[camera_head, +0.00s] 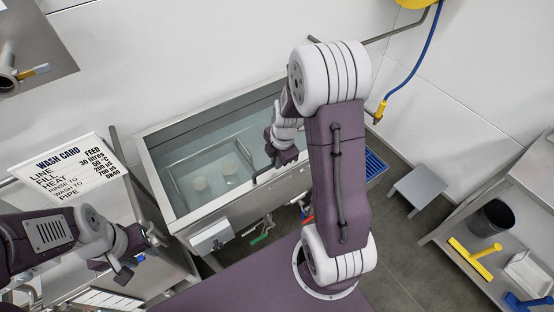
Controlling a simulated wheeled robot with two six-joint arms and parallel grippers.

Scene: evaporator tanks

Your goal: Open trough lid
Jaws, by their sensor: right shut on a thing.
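The steel trough (153,187) stands against the back wall. Its inside shows through the top, with pale round shapes low down; I cannot make out a separate lid panel. My right gripper (265,174) is over the trough's front right rim, pointing down and left. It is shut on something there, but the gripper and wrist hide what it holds.
A wash card sign (75,168) stands left of the trough. A grey box (211,236) sits on the trough's front. A blue hose (413,62) hangs at the right. A grey stool (417,187) and a bench with a dark bucket (491,218) and yellow tool (474,258) are right.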

